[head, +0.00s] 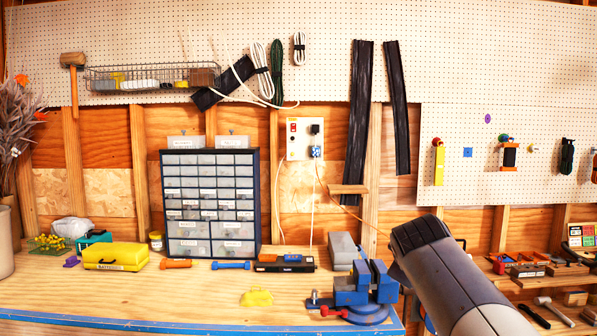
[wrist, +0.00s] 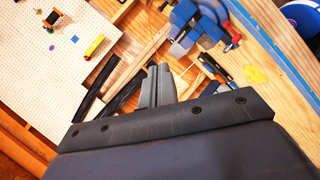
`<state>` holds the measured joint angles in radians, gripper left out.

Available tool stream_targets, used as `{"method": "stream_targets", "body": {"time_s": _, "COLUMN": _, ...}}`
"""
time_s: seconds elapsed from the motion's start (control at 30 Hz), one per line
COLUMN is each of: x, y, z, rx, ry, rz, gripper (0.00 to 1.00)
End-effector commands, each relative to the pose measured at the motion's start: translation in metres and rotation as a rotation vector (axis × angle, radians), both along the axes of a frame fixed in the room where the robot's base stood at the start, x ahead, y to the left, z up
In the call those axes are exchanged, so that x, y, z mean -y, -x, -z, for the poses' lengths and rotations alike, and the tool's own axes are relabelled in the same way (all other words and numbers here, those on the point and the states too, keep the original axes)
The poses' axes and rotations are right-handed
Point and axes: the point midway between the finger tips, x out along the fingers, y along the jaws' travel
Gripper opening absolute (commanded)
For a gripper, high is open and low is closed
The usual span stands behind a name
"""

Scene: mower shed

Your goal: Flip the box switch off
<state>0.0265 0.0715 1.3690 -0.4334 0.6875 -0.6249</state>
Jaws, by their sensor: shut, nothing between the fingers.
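A pale box (head: 305,139) is mounted on the wall between the drawer cabinet and the dark hanging strips. A small red switch (head: 293,127) sits on its upper left, with a black plug at its upper right and a blue piece below. Its on or off position is too small to tell. My gripper (wrist: 158,70) shows in the wrist view, its two fingers together and empty. In the head view my arm is at the lower right, well right of and below the box, and the fingers are hidden. The box is not seen in the wrist view.
A blue vise (head: 362,290) stands at the bench's front edge, left of my arm. The drawer cabinet (head: 211,203) stands left of the box. A small wooden ledge (head: 348,189) juts out below right of it. Cords hang from the box to the bench (head: 180,300).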

Motion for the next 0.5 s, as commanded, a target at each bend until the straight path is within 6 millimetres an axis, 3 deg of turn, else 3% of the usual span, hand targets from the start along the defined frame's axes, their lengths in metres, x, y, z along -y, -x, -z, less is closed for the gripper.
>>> {"method": "stream_targets", "body": {"time_s": 0.03, "x": 0.005, "y": -0.02, "z": -0.032, "rx": 0.046, "ry": 0.071, "rz": -0.019, "gripper": 0.0}}
{"method": "stream_targets", "body": {"time_s": 0.1, "x": 0.01, "y": -0.042, "z": -0.072, "rx": 0.104, "ry": 0.179, "rz": -0.042, "gripper": 0.0}}
{"method": "stream_targets", "body": {"time_s": 0.3, "x": 0.022, "y": -0.084, "z": -0.171, "rx": 0.243, "ry": 0.469, "rz": -0.068, "gripper": 0.0}}
{"method": "stream_targets", "body": {"time_s": 0.5, "x": 0.028, "y": -0.099, "z": -0.228, "rx": 0.316, "ry": 0.65, "rz": -0.059, "gripper": 0.0}}
